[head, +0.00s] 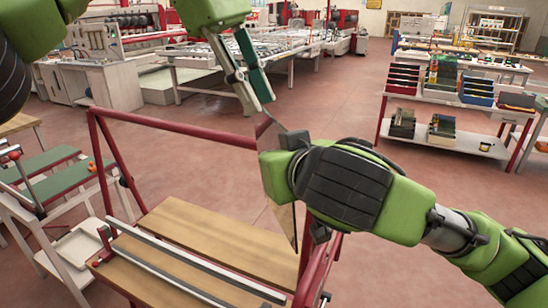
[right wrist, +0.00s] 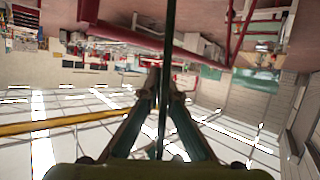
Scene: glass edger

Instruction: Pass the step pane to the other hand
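The step pane (head: 268,134) is a thin, see-through, brownish sheet, held upright in the middle of the head view; my right gripper covers much of it. In the right wrist view the pane (right wrist: 169,48) shows edge-on as a dark upright strip. My right gripper (right wrist: 163,95) is shut on it, one finger on each side. My left gripper (head: 260,107) points down from above in the head view. Its two fingers stand apart, with the pane's top corner at or just below their tips; I cannot tell whether they touch it.
Below is a red-framed stand (head: 170,128) with wooden boards (head: 215,240) and a metal rail. A white cart with green shelves (head: 60,170) is at left. A shelf rack with bins (head: 455,135) stands at right. Open red floor lies between.

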